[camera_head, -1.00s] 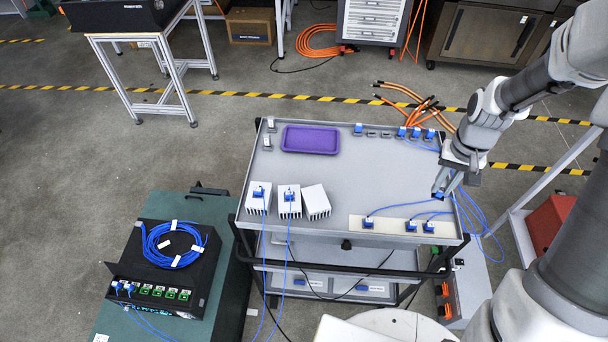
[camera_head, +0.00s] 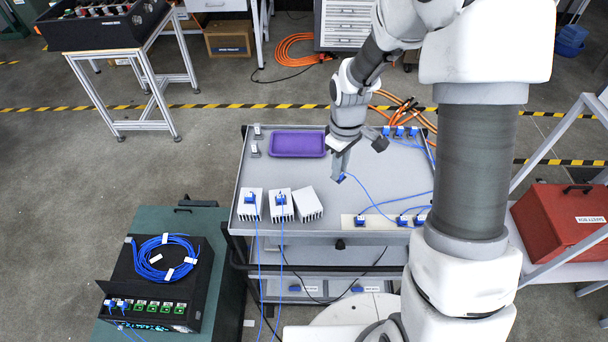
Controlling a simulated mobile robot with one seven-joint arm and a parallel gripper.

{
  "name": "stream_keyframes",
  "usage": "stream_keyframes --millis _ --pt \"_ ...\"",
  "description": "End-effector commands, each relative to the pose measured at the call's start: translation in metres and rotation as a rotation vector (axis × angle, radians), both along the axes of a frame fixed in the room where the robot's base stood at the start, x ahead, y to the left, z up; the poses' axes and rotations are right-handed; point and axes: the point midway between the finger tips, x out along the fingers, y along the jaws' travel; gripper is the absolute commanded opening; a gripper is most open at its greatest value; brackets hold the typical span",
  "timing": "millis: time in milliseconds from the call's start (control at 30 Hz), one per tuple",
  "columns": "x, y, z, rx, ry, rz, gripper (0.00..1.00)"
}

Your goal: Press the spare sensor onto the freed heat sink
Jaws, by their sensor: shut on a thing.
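My gripper (camera_head: 340,174) is shut on a blue sensor (camera_head: 341,178) with a blue cable and holds it above the grey cart top, right of the heat sinks. Three white finned heat sinks stand at the cart's front left. The left heat sink (camera_head: 249,212) and the middle heat sink (camera_head: 279,212) each carry a blue sensor, one on the left (camera_head: 250,198) and one on the middle (camera_head: 280,199). The right heat sink (camera_head: 307,204) is bare on top and turned slightly.
A purple tray (camera_head: 298,144) lies at the cart's back left. More blue connectors (camera_head: 399,131) line the back right edge. Blue cables trail over the cart's right side. A black box (camera_head: 158,280) with coiled cable stands at lower left.

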Motion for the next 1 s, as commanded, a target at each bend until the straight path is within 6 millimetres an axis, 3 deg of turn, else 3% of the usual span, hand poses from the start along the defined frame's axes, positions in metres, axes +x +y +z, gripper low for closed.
stream_keyframes --millis 300,500,700,1000 --pt "-0.002 0.045 -0.011 -0.001 0.001 0.722 0.00" --pt "-0.004 0.066 -0.016 0.000 0.001 1.077 0.00" --pt "-0.006 0.076 -0.017 -0.001 0.000 1.246 0.00" --pt "-0.006 0.077 -0.031 0.000 0.002 1.268 0.00"
